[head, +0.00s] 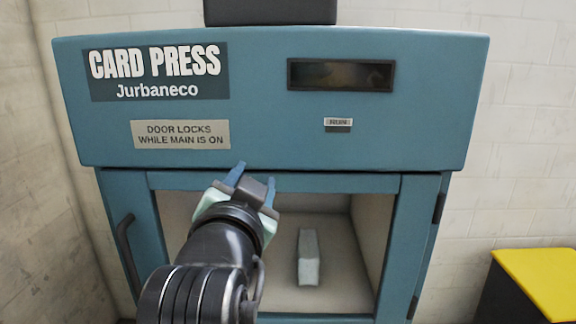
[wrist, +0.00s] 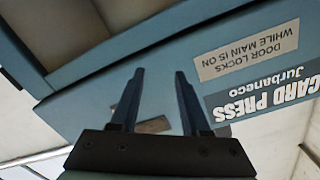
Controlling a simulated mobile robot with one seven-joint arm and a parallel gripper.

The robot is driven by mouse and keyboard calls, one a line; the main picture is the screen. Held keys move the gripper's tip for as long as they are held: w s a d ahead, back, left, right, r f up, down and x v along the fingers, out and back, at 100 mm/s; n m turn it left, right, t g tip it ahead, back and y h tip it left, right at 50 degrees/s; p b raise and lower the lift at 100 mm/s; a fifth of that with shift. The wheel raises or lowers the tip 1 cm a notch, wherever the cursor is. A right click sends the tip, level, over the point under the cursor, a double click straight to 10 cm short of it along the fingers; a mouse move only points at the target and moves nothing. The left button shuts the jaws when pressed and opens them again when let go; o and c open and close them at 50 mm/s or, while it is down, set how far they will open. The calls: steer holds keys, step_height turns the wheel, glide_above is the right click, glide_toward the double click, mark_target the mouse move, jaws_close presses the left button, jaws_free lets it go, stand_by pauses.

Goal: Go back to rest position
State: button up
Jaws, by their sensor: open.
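The blue card press (head: 270,130) fills most of the head view, with its lettered front panel above a chamber. Its front frame has a dark handle (head: 127,250) at left and hinges (head: 438,208) at right. I cannot tell whether glass covers the opening. A pale grey block (head: 308,258) stands on the chamber floor. My gripper (head: 253,180) is open and empty, in front of the chamber's upper left edge. In the wrist view its two blue fingers (wrist: 159,75) are spread apart, with the press (wrist: 120,65) upside down behind them.
A dark bin with a yellow top (head: 540,280) stands at the lower right. A dark box (head: 270,11) sits on top of the press. Pale block walls (head: 520,150) stand behind and to the left. A door-lock sign (head: 181,134) is on the panel.

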steer(key=s+d+r+n+t, duration=0.3)
steer(key=s+r+t, duration=0.2)
steer(key=s+r, duration=0.45)
steer(key=s+d+r+n+t, duration=0.2)
steer(key=s+r+n+t, duration=0.15)
steer(key=s+r, duration=0.55)
step_height(320, 180, up, 15)
steer(key=t+y+p, duration=0.1)
steer(key=p, duration=1.2)
steer(key=shift+a+r+p, duration=0.15)
steer(key=shift+a+p, duration=0.1)
steer(key=shift+p, duration=0.1)
